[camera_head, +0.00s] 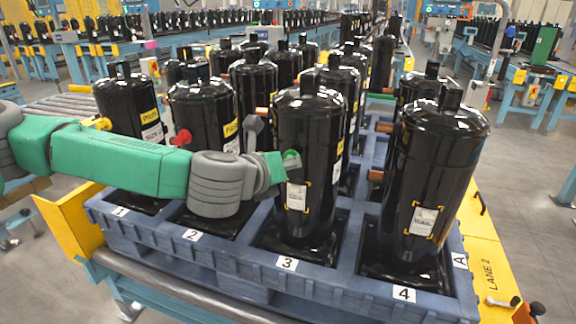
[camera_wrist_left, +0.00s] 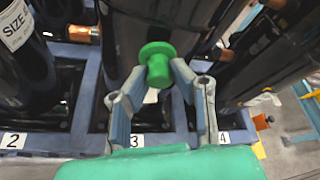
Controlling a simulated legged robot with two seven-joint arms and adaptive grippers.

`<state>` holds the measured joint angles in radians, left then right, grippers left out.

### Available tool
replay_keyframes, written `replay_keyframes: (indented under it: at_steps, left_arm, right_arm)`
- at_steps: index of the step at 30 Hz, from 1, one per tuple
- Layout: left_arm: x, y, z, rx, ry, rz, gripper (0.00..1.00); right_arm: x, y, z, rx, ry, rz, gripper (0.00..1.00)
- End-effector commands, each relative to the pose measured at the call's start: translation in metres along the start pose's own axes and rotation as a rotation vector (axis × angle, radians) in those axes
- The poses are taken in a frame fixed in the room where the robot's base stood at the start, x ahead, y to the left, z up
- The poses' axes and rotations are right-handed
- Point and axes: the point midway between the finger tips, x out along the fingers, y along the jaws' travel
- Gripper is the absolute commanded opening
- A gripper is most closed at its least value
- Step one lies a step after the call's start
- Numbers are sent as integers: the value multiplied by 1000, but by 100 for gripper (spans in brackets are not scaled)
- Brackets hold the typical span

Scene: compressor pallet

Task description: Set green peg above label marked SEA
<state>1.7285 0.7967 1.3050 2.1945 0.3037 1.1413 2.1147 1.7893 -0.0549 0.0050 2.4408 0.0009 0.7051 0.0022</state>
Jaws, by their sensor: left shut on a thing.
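My left gripper (camera_head: 280,166) is shut on the green peg (camera_head: 291,159), in front of the black compressor (camera_head: 308,125) in slot 3. In the left wrist view the gripper's two fingers (camera_wrist_left: 158,78) pinch the green peg (camera_wrist_left: 158,58), its round end showing. Just below the peg in the head view is a white label (camera_head: 297,196) with yellow corner marks on the slot 3 compressor. Another such label (camera_head: 423,221) is on the slot 4 compressor (camera_head: 436,165). Their print is too small to read for SEA. I cannot tell whether the peg touches the compressor. My right gripper is out of view.
The blue pallet (camera_head: 330,277) has front slots numbered 1 to 4 and holds several compressors close together. A red plug (camera_head: 181,138) and a yellow plug (camera_head: 98,123) stick out at left. A yellow rail (camera_head: 483,240) runs along the right.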

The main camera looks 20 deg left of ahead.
Motion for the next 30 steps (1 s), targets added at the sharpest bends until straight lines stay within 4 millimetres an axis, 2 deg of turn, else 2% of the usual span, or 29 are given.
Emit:
replay_keyframes:
  at_steps: [8, 30]
  left_arm:
    - [-1, 6, 2, -2, 0, -1, 0]
    - [6, 5, 4, -1, -1, -1, 0]
  right_arm:
    - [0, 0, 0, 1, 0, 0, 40]
    - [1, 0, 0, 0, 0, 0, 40]
